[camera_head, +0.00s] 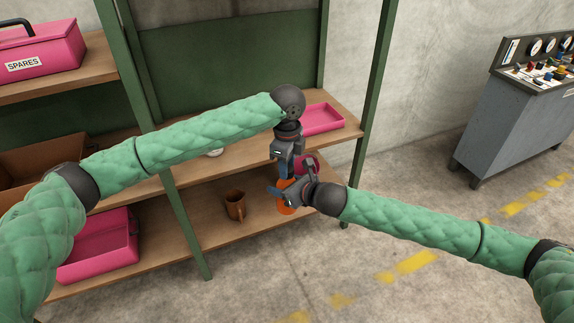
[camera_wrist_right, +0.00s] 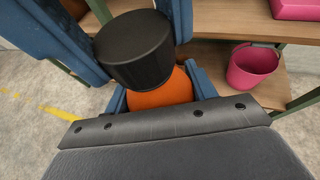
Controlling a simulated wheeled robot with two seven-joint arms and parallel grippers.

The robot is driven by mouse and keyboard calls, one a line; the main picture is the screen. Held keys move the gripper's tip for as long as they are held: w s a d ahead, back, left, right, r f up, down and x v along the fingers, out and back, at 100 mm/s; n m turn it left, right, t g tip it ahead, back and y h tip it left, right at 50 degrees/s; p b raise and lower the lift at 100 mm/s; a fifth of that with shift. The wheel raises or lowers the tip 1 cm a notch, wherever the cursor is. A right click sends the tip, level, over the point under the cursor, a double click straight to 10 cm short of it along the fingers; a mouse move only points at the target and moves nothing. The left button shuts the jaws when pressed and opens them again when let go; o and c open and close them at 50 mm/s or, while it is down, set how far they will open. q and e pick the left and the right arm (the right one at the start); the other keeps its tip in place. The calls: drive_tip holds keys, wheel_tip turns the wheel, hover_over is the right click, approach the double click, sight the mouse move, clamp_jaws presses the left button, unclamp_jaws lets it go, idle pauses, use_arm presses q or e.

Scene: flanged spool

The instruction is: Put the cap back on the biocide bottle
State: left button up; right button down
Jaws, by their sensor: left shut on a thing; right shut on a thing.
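The orange biocide bottle (camera_head: 285,210) is held by my right gripper (camera_head: 284,192) in front of the shelf. It also shows between that gripper's blue fingers in the right wrist view (camera_wrist_right: 162,92). The black cap (camera_wrist_right: 134,48) is between the blue fingers of my left gripper (camera_head: 284,168), which comes down from above. In the right wrist view the cap covers the bottle's top and looks slightly tilted. The bottle's neck is hidden, so I cannot tell whether cap and bottle touch. Both grippers are shut on their things.
A brown mug (camera_head: 235,204) and a pink bucket (camera_wrist_right: 253,66) stand on the lower shelf. A pink tray (camera_head: 322,119) lies on the shelf above. Green posts (camera_head: 376,90) frame the shelving. A grey console (camera_head: 505,115) stands at right. Floor between is clear.

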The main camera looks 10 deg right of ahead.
use_arm(q)
drive_tip(key=m, duration=0.6)
drive_tip(key=shift+w+m, duration=0.1)
drive_tip(key=shift+m, duration=0.3)
drive_tip(key=m, duration=0.5)
drive_tip(key=shift+m, duration=0.3)
drive_tip(key=m, duration=0.6)
drive_tip(key=shift+m, duration=0.4)
drive_tip(key=m, duration=0.5)
drive_tip(key=shift+m, duration=0.3)
drive_tip(key=o, duration=0.9)
drive_tip(key=shift+d, duration=0.1)
drive_tip(key=shift+o, duration=0.2)
drive_tip(key=shift+r, duration=0.1)
